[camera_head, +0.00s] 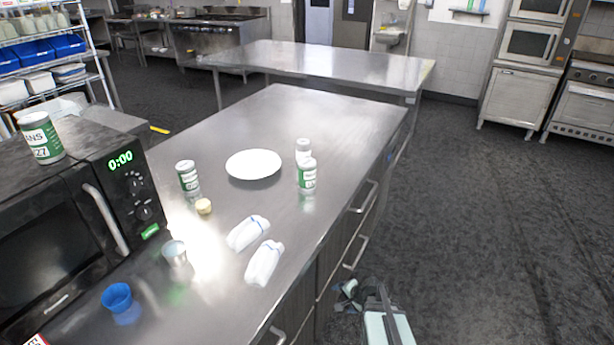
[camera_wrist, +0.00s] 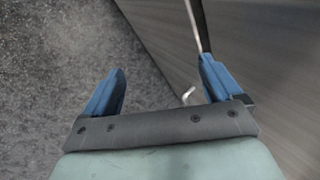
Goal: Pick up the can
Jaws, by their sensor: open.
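Several green-and-white cans are in the head view. One can (camera_head: 42,138) stands on top of the microwave. Another can (camera_head: 187,176) stands upright on the steel counter, left of the plate. A third can (camera_head: 307,174) stands right of the plate, near the counter's right edge, partly covering a white container (camera_head: 303,149) behind it. My gripper (camera_head: 348,295) is low at the bottom right, beside the counter's drawer side and away from all the cans. In the wrist view my gripper (camera_wrist: 162,72) is open with nothing between its blue fingers. No can shows there.
The counter (camera_head: 290,105) holds a white plate (camera_head: 253,164), two white bottles lying down (camera_head: 247,233), a metal cup (camera_head: 174,253), a blue cup (camera_head: 117,297) and a small yellowish item (camera_head: 203,206). The microwave (camera_head: 60,235) stands left. Drawer handles (camera_head: 363,197) stick out. Floor at right is clear.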

